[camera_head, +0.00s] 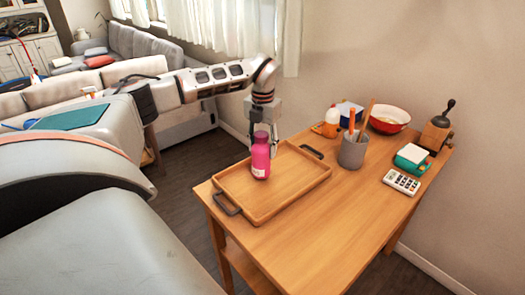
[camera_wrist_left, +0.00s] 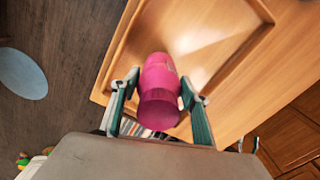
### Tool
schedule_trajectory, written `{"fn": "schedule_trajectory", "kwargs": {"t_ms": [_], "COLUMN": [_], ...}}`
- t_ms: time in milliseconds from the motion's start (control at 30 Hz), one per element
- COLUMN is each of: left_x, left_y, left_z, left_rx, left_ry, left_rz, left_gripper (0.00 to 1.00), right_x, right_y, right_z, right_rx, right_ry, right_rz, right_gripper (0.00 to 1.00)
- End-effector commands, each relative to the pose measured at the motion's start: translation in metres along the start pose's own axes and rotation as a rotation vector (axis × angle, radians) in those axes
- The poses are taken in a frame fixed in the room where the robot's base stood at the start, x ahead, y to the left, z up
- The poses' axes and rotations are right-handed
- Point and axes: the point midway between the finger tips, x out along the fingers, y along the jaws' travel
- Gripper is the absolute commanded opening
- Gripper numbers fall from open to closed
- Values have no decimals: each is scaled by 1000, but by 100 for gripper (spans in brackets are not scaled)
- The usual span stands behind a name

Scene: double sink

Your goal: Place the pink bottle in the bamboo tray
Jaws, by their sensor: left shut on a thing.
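The pink bottle (camera_head: 260,158) is upright with a darker cap, at the left part of the bamboo tray (camera_head: 300,180) in the head view. My left gripper (camera_head: 262,130) comes down from above and is shut on the bottle near its top. The left wrist view shows the bottle (camera_wrist_left: 159,90) between the two fingers (camera_wrist_left: 158,98), with the tray (camera_wrist_left: 205,75) beyond it. I cannot tell whether the bottle's base touches the tray floor. My right gripper is in neither view.
The tray lies on a wooden table (camera_head: 345,240). The table's front is clear.

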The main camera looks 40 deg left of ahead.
Motion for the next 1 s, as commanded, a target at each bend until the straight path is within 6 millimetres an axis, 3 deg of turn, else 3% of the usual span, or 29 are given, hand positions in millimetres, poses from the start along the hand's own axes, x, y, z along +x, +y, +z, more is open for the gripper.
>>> {"fn": "schedule_trajectory", "kwargs": {"t_ms": [100, 500, 533, 567, 1000], "left_x": [15, 20, 20, 20, 14], "left_y": [0, 0, 0, 0, 0], "left_z": [0, 0, 0, 0, 0], "left_rx": [-1, 0, 0, 0, 0], "left_ry": [2, 0, 0, 0, -2], "left_rz": [-1, -1, -1, -1, -1], "left_gripper": [23, 23, 53, 60, 62], "right_x": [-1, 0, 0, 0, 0], "right_y": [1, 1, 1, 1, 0], "right_z": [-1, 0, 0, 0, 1], "right_rx": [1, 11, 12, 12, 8], "right_ry": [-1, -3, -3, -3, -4], "right_rz": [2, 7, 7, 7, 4], "right_gripper": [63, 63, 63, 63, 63]}}
